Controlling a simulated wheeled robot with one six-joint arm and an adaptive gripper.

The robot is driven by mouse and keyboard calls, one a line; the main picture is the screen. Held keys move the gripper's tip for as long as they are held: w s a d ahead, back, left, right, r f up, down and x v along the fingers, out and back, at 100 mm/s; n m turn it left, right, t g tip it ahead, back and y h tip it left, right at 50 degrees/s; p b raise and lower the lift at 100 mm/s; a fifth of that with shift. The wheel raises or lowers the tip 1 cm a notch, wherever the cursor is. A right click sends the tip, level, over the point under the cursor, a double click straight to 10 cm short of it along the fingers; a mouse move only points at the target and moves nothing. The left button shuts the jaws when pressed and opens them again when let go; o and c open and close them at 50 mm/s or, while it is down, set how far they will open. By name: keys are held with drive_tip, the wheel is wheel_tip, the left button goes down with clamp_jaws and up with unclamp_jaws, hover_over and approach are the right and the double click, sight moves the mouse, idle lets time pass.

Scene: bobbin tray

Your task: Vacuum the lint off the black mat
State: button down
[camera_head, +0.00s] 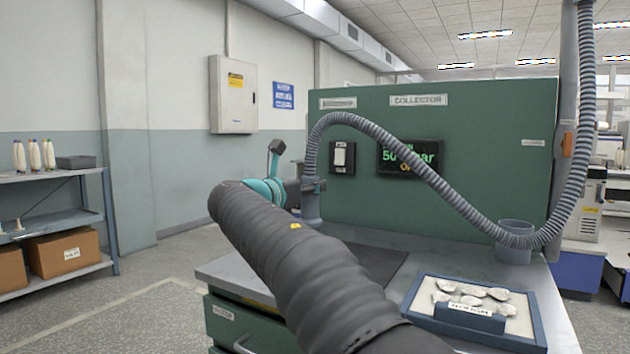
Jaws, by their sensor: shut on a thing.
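My gripper (316,186) is shut on the grey vacuum nozzle (311,208) at the end of a ribbed hose (400,152). The nozzle is held upright near the green panel; its lower end is partly hidden behind my dark-sleeved arm. The black mat (378,264) lies on the grey bench, and my arm covers much of its left and front part. I cannot make out lint on the visible part of the mat. Whether the nozzle touches the bench or mat cannot be told.
A blue-edged tray (421,318) with several whitish lumps stands at the bench's front right. A grey cup (515,228) is behind it. The green panel (470,190) carries a switch (342,157) and a lit display (410,157). A shelf (60,185) stands left.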

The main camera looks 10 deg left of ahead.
drive_tip(key=shift+w+a, duration=0.1)
drive_tip(key=shift+a, duration=0.2)
drive_tip(key=shift+w+a, duration=0.2)
drive_tip(key=shift+a, duration=0.3)
drive_tip(key=shift+w+a, duration=0.2)
drive_tip(key=shift+a, duration=0.3)
